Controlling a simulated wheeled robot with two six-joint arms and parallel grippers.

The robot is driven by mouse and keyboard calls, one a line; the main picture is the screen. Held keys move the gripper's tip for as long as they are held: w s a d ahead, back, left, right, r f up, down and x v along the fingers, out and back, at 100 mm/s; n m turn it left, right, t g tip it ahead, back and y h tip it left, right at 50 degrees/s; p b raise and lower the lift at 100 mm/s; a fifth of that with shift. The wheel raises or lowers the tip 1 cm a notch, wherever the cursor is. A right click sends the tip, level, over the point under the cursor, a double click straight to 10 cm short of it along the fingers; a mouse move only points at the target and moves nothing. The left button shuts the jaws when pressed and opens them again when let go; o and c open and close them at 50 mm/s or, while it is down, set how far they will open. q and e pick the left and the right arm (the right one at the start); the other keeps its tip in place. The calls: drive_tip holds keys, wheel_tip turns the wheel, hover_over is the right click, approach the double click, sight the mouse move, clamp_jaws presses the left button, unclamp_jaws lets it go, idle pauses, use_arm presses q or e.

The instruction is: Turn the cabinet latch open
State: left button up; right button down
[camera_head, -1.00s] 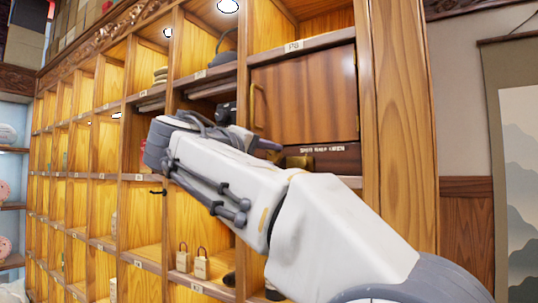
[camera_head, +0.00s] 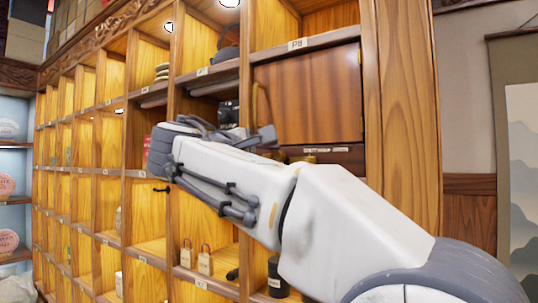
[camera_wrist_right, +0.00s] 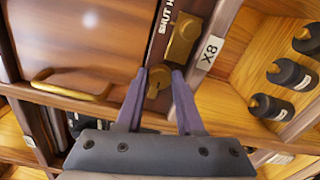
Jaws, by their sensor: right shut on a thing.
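The cabinet door (camera_head: 308,95) is dark glossy wood and looks closed, with a brass pull handle (camera_wrist_right: 72,90) along one edge. Below it in the head view is a dark strip with lettering and a brass latch part (camera_head: 303,158), partly hidden by my arm. In the right wrist view a brass plate (camera_wrist_right: 183,40) lies on the strip, with a rounded brass latch knob (camera_wrist_right: 158,77) beside it. My right gripper (camera_wrist_right: 160,76) is shut on this knob, one finger on each side. It also shows in the head view (camera_head: 268,135). My left gripper is not in view.
Open wooden shelf compartments (camera_head: 148,205) surround the cabinet, with small padlock-like objects (camera_head: 205,260) and dark bottles in some. In the right wrist view a cubby with several dark bottles (camera_wrist_right: 290,73) lies beside the latch. A wooden post (camera_head: 408,110) stands to the right.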

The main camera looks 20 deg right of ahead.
idle(0.4)
drive_tip(key=c, duration=0.5)
unclamp_jaws()
drive_tip(key=shift+a, duration=0.1)
drive_tip(key=b+v, duration=0.2)
drive_tip(key=v, duration=0.8)
drive_tip(key=shift+s+a+b, duration=0.1)
drive_tip(key=shift+s+b, duration=0.05)
drive_tip(key=shift+b, duration=0.2)
